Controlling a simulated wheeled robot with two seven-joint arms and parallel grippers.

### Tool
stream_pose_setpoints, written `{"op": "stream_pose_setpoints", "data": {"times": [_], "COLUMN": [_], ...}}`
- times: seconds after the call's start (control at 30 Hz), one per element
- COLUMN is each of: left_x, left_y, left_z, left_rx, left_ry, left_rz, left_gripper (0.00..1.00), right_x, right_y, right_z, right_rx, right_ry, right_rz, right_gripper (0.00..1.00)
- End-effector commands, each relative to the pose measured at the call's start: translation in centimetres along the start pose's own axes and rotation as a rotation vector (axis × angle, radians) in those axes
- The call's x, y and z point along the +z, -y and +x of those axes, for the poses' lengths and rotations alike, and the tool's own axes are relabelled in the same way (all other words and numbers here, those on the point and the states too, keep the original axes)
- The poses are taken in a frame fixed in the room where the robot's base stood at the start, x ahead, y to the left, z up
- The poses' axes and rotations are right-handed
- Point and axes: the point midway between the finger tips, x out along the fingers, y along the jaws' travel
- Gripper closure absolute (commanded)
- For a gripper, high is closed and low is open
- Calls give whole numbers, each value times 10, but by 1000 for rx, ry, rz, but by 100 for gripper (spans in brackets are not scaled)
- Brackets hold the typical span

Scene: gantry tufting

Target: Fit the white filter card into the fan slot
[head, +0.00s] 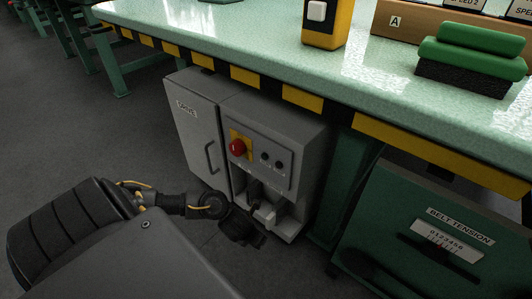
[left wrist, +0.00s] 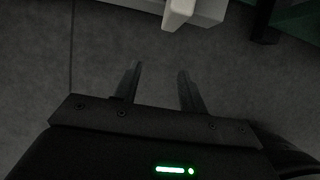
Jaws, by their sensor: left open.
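A small white piece (head: 266,215) sticks out low on the front of the grey cabinet under the bench. It also shows at the top of the left wrist view (left wrist: 179,11). I cannot tell if it is the filter card. The dark fan slot cannot be made out clearly; dark shapes fill the recess above the white piece. My left gripper (head: 256,238) is low, just in front of the cabinet's foot. In the left wrist view its fingers (left wrist: 160,84) are apart with only grey floor between them, short of the white piece. My right gripper is not in view.
The grey cabinet (head: 198,120) has a door handle and a red stop knob (head: 237,147). A green belt tension panel (head: 385,225) stands at right. The bench edge (head: 245,76) overhangs above, carrying a green-topped brush (head: 470,58).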

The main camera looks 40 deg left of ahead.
Motion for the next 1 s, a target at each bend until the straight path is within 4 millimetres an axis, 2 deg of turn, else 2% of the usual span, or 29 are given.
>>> {"op": "stream_pose_setpoints", "data": {"times": [0.03,0.2,0.4,0.5,0.87,1.0], "left_x": [11,40,63,59,60,60], "left_y": [1,1,1,1,0,0], "left_z": [5,18,28,37,38,38], "left_rx": [-2,-1,-2,-1,0,0], "left_ry": [3,2,0,-2,-1,-1], "left_rz": [-2,-3,-2,0,0,0], "left_gripper": [58,58,58,58,58,75], "right_x": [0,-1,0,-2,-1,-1], "right_y": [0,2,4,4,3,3], "right_z": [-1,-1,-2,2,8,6], "right_rx": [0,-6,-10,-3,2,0], "right_ry": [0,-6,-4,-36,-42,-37], "right_rz": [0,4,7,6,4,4], "right_gripper": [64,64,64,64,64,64]}}
